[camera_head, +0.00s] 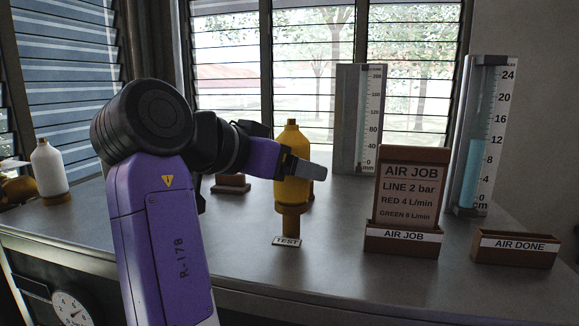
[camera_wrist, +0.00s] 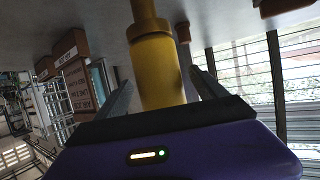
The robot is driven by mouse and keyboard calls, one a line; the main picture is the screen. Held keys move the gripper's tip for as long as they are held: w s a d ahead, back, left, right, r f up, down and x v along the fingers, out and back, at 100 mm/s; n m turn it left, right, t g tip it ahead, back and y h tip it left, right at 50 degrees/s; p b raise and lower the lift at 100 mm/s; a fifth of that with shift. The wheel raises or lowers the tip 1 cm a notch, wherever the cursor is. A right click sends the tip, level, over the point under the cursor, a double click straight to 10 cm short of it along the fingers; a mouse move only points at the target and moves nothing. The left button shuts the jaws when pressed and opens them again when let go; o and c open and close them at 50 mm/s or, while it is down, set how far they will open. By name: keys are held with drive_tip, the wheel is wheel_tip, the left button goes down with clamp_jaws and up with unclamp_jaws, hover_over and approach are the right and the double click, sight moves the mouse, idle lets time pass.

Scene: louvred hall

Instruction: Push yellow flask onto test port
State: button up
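The yellow flask (camera_head: 292,140) stands upright on the bench, with its narrow top up, on the brownish test port (camera_head: 291,222) behind a "TEST" label (camera_head: 287,242). I cannot tell how far down it sits on the port. My gripper (camera_head: 308,170) is at the flask's mid-height, with one finger passing in front of it. In the wrist view, which is upside down, the flask (camera_wrist: 163,80) lies between my two fingers (camera_wrist: 161,80), with narrow gaps at both sides. The gripper looks open around it. The port (camera_wrist: 145,8) shows at the top edge there.
A brown "AIR JOB" holder (camera_head: 402,240) with a sign card (camera_head: 411,185) stands right of the flask. An "AIR DONE" tray (camera_head: 515,250) is further right. Two tall gauges (camera_head: 360,120) (camera_head: 482,135) stand behind. A white bottle (camera_head: 49,170) is at far left.

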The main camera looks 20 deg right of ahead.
sight(284, 139)
drive_tip(key=a+r+p, duration=0.1)
drive_tip(key=r, duration=0.1)
drive_tip(key=s+a+r+p, duration=0.1)
drive_tip(key=r+p, duration=0.1)
drive_tip(key=s+a+r+p, duration=0.1)
drive_tip(key=shift+a+r+p, duration=0.15)
drive_tip(key=shift+r+p, duration=0.2)
drive_tip(key=shift+r, duration=0.05)
drive_tip(key=shift+a, duration=0.15)
